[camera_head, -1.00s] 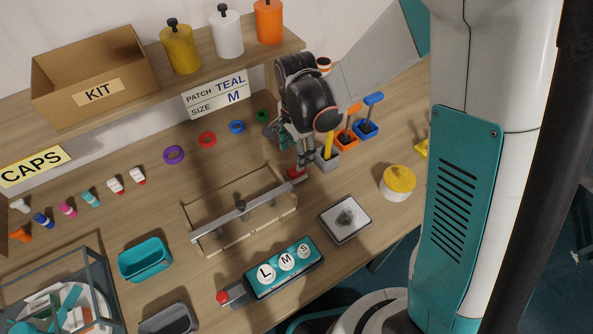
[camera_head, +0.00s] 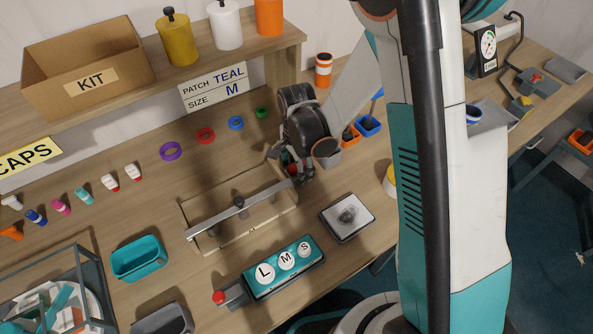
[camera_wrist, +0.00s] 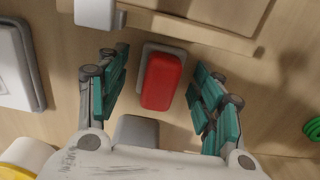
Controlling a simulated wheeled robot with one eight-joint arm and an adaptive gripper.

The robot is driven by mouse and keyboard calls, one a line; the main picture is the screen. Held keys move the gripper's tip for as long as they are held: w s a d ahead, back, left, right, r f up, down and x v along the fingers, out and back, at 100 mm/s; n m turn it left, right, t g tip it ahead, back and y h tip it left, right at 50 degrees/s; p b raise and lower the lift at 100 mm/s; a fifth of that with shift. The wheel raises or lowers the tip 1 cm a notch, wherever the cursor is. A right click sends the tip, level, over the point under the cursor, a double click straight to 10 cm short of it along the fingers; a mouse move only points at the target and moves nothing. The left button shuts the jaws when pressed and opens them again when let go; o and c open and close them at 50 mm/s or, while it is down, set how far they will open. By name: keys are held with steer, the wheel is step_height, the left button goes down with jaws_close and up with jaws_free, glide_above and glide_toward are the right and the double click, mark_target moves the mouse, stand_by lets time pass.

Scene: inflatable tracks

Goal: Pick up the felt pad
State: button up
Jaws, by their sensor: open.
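The felt pad appears to be the red block (camera_wrist: 162,80) on a grey base in the wrist view, lying on the wooden table. My gripper (camera_wrist: 160,72) is open, with one teal-padded finger on each side of the block. Gaps show between both fingers and the block, so nothing is held. In the head view, my gripper (camera_head: 296,177) is low at the right end of the wooden frame and hides most of the red block.
The wooden frame with its metal bar (camera_head: 238,208) is close by. A white plate with a dark smudge (camera_head: 347,216) lies in front. Coloured rings (camera_head: 205,135) and small bins (camera_head: 368,126) are nearby. The L-M-S button box (camera_head: 284,266) is at the front.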

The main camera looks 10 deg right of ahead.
steer(key=c, duration=1.2)
step_height(320, 180, up, 20)
steer(key=p, duration=0.5)
